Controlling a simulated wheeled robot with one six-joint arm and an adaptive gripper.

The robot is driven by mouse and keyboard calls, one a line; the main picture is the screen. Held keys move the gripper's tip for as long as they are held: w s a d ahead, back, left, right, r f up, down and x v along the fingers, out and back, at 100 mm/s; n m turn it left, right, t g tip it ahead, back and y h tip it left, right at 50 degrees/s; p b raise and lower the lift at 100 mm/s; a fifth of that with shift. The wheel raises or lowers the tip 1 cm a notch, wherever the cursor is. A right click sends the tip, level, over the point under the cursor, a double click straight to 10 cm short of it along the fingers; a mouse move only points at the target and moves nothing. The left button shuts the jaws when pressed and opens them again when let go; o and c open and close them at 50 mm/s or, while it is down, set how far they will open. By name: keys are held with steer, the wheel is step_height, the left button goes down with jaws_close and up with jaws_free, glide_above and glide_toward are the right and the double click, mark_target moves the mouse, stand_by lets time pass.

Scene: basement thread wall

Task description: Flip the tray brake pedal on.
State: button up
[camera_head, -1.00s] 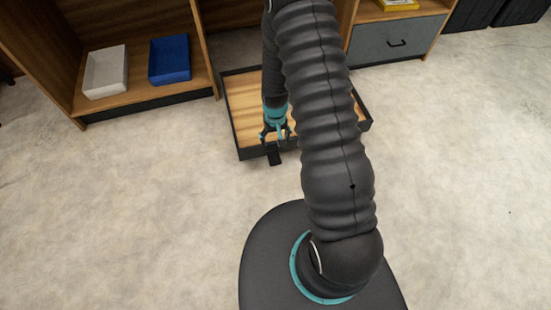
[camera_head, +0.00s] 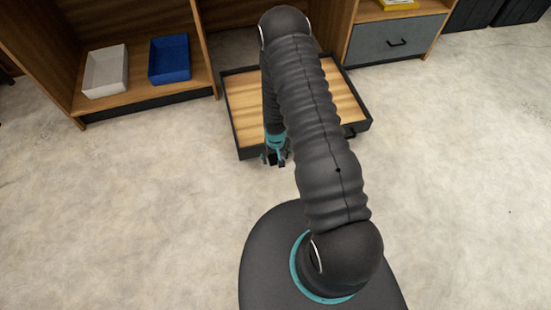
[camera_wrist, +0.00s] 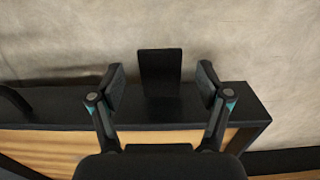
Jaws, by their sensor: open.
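The tray (camera_head: 352,101) is a low wooden-bottomed unit with a black rim, standing out on the floor between the shelf units. Its rim and wood also show in the wrist view (camera_wrist: 60,114). The brake pedal (camera_wrist: 160,66) is a flat black plate sticking out from the tray's front edge. My gripper (camera_head: 275,159) is low at the front left of the tray and mostly covers the pedal in the head view. In the wrist view my gripper (camera_wrist: 161,84) is open, with one finger to each side of the pedal and gaps between. Contact cannot be made out.
A black handle (camera_head: 349,132) is on the tray's front, right of my arm. A white bin (camera_head: 105,72) and a blue bin (camera_head: 169,60) sit on the left shelf. A grey drawer (camera_head: 395,41) is at the right. The floor before the tray is clear.

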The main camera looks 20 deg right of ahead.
steer(key=shift+f, duration=0.7)
steer(key=shift+c, duration=0.2)
